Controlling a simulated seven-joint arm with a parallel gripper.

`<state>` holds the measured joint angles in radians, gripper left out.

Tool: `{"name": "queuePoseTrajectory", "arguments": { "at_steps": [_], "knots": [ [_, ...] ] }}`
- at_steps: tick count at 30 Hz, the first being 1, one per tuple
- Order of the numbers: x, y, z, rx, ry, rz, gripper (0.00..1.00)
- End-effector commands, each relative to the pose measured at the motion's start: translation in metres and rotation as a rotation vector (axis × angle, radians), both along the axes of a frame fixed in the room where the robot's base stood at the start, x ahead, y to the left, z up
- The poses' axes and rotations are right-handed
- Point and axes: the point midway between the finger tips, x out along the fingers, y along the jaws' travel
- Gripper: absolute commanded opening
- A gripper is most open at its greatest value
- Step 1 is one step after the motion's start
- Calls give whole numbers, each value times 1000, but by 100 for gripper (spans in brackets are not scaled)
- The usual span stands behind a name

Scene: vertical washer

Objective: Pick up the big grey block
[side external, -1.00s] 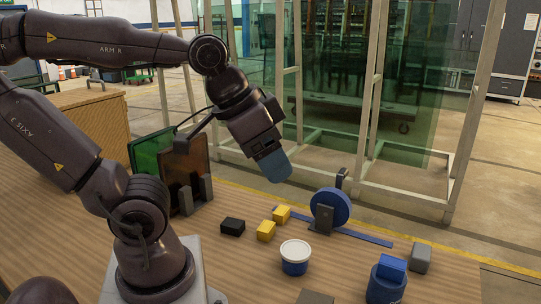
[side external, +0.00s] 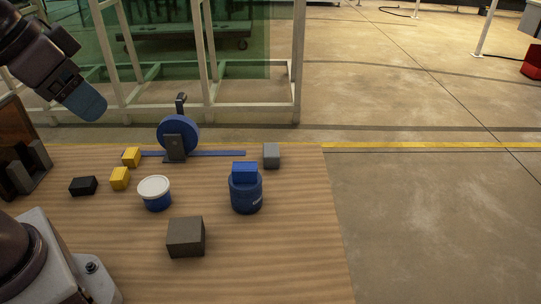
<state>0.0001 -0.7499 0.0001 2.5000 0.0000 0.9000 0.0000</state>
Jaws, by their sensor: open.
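A large dark grey block (side external: 186,237) rests on the wooden table near the front, in front of the white-lidded tub. A smaller, lighter grey block (side external: 271,155) stands near the table's back right edge. My gripper (side external: 88,103), with blue fingertips, hangs tilted in the air at the upper left, well away from both grey blocks. It is open and nothing shows in it. The gap between its fingers is not clear from this side.
A white-lidded blue tub (side external: 155,192) and a blue canister (side external: 246,191) with a blue block (side external: 245,172) on top flank the space behind the big block. A blue wheel (side external: 178,135), two yellow blocks (side external: 120,178) and a black block (side external: 83,186) stand farther back.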

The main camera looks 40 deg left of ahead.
Motion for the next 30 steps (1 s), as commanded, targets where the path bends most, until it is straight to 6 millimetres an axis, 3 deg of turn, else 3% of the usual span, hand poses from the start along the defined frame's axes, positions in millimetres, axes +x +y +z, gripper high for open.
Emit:
{"name": "queuePoseTrajectory", "arguments": {
  "at_steps": [7, 8, 12, 20, 25, 30],
  "knots": [
    [0, 0, 0, 0, 0, 0, 63],
    [0, 0, 0, 0, 0, 0, 65],
    [0, 0, 0, 0, 0, 0, 97],
    [2, 0, 0, -8, 5, 6, 100],
    [26, -8, 1, -114, 68, 91, 100],
    [81, -19, -7, -342, 185, 277, 100]
  ]
}}
